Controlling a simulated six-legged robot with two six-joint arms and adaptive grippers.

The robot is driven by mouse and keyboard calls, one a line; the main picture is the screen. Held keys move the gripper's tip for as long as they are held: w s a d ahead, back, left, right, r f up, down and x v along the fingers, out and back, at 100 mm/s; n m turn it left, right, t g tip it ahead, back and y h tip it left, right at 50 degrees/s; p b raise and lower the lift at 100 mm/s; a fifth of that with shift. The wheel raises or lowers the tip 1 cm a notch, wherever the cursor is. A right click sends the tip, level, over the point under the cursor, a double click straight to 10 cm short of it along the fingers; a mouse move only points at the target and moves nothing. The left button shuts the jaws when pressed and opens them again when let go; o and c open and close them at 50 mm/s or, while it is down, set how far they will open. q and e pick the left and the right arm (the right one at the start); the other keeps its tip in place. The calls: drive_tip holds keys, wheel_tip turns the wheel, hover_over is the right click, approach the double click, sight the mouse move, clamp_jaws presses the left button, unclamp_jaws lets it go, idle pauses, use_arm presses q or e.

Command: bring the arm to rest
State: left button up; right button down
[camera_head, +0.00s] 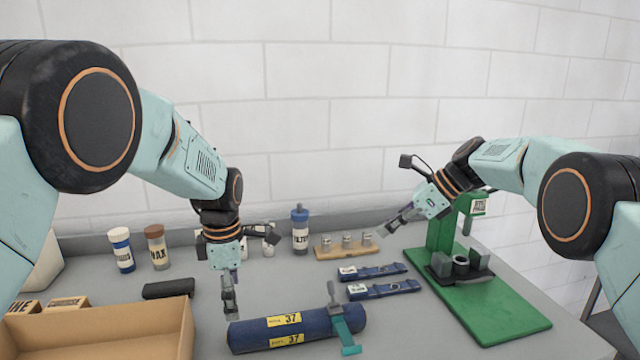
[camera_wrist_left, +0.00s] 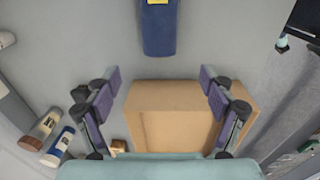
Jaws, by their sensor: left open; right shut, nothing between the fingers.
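My left arm comes in from the left, and its gripper (camera_head: 230,305) points down over the table, between the cardboard box and the blue cylinder. In the left wrist view the left gripper (camera_wrist_left: 160,80) has its two fingers spread apart with nothing held between them. My right arm comes in from the right, and its gripper (camera_head: 390,230) is shut and empty. It points down and left in the air, between the wooden block and the green stand.
A blue cylinder (camera_head: 252,337) with yellow labels lies in front, a teal clamp-like tool (camera_head: 350,330) across it. An open cardboard box (camera_head: 110,345) is front left. Bottles, including one with a blue cap (camera_head: 300,230), stand behind. A green stand (camera_head: 490,310) is at right.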

sight(237, 328)
use_arm(q)
drive_tip(key=f, duration=1.1)
drive_tip(key=shift+w, duration=0.25)
drive_tip(key=shift+r, duration=0.1)
use_arm(e)
drive_tip(key=shift+s+a+f, duration=0.1)
drive_tip(key=shift+a+f, duration=0.15)
drive_tip(key=shift+f, duration=0.1)
drive_tip(key=shift+d+r, duration=0.1)
